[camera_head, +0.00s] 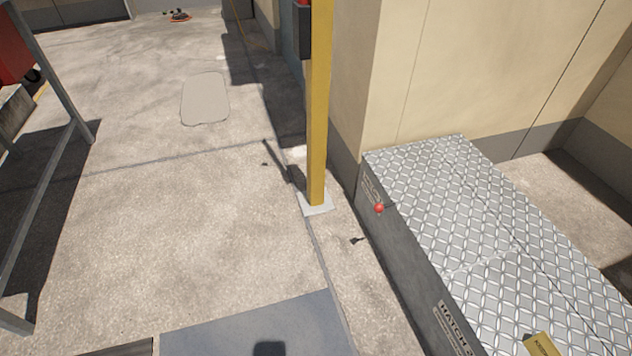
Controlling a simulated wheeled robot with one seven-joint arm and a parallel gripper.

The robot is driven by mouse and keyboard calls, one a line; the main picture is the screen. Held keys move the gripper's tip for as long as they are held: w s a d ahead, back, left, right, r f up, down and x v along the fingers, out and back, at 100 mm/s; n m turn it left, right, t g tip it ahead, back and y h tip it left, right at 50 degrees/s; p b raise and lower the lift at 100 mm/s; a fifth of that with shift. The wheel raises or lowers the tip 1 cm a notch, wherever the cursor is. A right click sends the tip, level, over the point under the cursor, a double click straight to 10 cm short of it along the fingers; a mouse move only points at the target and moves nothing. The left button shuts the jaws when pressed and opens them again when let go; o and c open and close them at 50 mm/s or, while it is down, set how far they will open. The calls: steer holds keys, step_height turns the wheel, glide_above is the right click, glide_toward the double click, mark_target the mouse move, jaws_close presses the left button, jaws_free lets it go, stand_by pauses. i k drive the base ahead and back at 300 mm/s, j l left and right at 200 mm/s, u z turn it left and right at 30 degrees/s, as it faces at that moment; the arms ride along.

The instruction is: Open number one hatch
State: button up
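A long low box with a silver diamond-plate top (470,215) and dark grey sides stands at the right, against the beige wall. Its top is flat, with a seam across it and another along it. A label (455,325) on its near side reads "HATCH"; the number is not readable. A second label (371,188) sits near the far end, too small to read. A red ball knob (379,208) sticks out at the top edge by that label. A yellow tag (540,345) lies on the top at the bottom edge of the view. My gripper is not in view.
A yellow post (318,110) on a pale base plate stands left of the box's far end. A grey metal frame (45,195) stands at the left. A small orange-and-black object (180,16) lies far back. The concrete floor between frame and post is clear.

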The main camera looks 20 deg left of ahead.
mark_target(453, 228)
steer(key=u, duration=0.45)
steer(key=i+j+u, duration=0.1)
steer(key=i+j, duration=0.25)
steer(key=i, duration=0.2)
steer(key=i+j, duration=0.35)
steer(key=i, duration=0.15)
steer(key=u, duration=0.05)
